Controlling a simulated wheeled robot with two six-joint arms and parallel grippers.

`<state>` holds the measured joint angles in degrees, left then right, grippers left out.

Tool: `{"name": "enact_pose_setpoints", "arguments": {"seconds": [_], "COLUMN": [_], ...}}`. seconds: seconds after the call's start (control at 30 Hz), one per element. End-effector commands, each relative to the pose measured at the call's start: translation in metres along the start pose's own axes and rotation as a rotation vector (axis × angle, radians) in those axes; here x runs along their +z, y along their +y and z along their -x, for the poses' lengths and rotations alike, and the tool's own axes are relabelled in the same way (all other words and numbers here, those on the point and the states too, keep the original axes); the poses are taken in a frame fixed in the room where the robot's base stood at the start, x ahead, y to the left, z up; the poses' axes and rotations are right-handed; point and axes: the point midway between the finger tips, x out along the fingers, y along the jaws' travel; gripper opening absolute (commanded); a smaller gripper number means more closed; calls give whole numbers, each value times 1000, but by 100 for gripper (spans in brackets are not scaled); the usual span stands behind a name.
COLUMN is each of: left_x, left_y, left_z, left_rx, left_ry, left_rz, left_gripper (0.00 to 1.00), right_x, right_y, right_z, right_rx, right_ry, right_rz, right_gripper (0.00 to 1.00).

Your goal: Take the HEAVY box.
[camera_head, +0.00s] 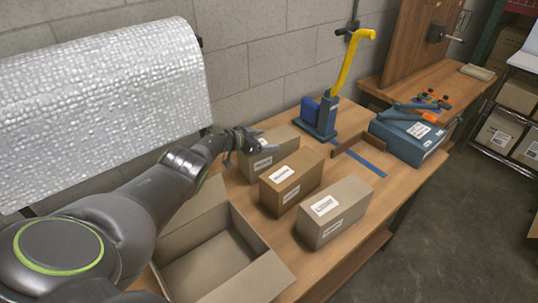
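Three closed cardboard boxes stand in a row on the wooden table, each with white labels. The back box (284,137) is partly covered by my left gripper (248,151). The middle box (291,181) is a darker brown. The front box (335,212) is a paler brown. The label print is too small to read surely, so I cannot tell which box is marked HEAVY. My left gripper is at the near-left top edge of the back box, its fingers spread apart; I cannot tell whether they touch it. My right gripper is out of view.
An open empty carton (262,278) stands at the table's near left. A blue tool with a yellow handle (352,62) stands at the back. A blue case (408,138) lies at the right, past blue tape (366,163). A silver padded roll (100,105) fills the left.

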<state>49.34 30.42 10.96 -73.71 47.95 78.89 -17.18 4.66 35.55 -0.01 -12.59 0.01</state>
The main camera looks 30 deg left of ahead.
Motion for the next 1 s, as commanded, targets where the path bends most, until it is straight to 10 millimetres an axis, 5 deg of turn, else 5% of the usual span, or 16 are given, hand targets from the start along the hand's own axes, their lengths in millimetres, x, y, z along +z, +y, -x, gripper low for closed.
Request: {"name": "enact_pose_setpoints", "arguments": {"seconds": [0.53, 1.0], "left_x": [0, -10], "left_y": [0, -1], "left_z": [0, 4], "left_rx": [0, -1], "left_ry": [0, 8], "left_rz": [0, -2], "left_gripper": [11, 11], "right_x": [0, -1], "right_y": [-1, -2], "right_z": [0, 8], "right_rx": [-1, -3], "right_ry": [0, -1], "right_rz": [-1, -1], "right_gripper": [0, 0]}}
